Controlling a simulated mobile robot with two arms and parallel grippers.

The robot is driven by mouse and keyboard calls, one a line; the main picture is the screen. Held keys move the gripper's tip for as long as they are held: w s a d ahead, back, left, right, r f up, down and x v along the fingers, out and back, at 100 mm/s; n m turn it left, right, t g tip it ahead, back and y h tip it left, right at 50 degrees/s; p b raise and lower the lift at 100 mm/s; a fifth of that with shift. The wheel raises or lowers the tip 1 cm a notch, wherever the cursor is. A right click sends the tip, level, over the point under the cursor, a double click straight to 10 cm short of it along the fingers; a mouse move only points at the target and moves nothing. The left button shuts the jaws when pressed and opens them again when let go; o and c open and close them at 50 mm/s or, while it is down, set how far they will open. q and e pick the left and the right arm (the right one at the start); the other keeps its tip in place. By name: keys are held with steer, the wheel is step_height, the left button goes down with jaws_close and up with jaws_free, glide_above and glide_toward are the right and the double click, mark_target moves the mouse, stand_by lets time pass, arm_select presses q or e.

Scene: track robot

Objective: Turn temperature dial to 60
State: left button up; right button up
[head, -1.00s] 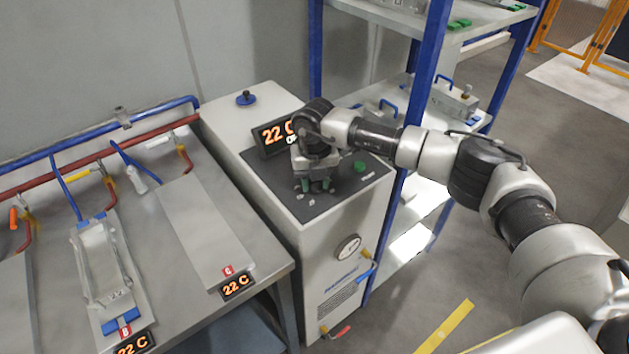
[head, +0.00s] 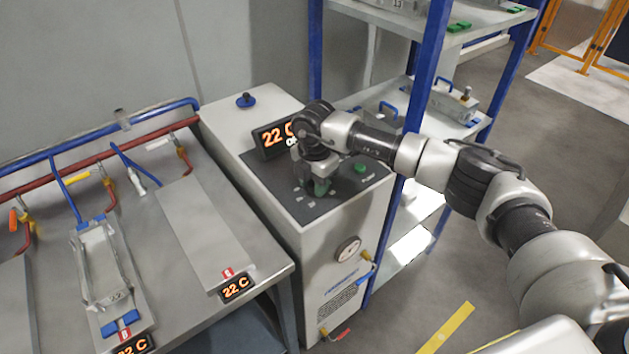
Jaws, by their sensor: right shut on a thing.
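The temperature control unit is a white cabinet (head: 285,208) with a dark sloped control panel (head: 262,178). My right gripper (head: 319,187) points down at the panel and is shut on the temperature dial, which is mostly hidden by the fingers. Small scale marks show on the panel left of the fingers. A green button (head: 361,168) is on the panel to the right. My left gripper is not in view.
A blue-posted shelf (head: 425,100) with metal parts stands close behind my right arm. A grey bench (head: 265,258) at left carries plates, hoses and 22 C displays. A gauge (head: 348,248) and valves are on the cabinet front.

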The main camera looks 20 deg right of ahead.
steer(key=shift+m, duration=0.9)
steer(key=o, duration=0.9)
step_height(320, 180, up, 11)
steer(key=shift+f+b, duration=0.1)
steer(key=shift+b, duration=0.85)
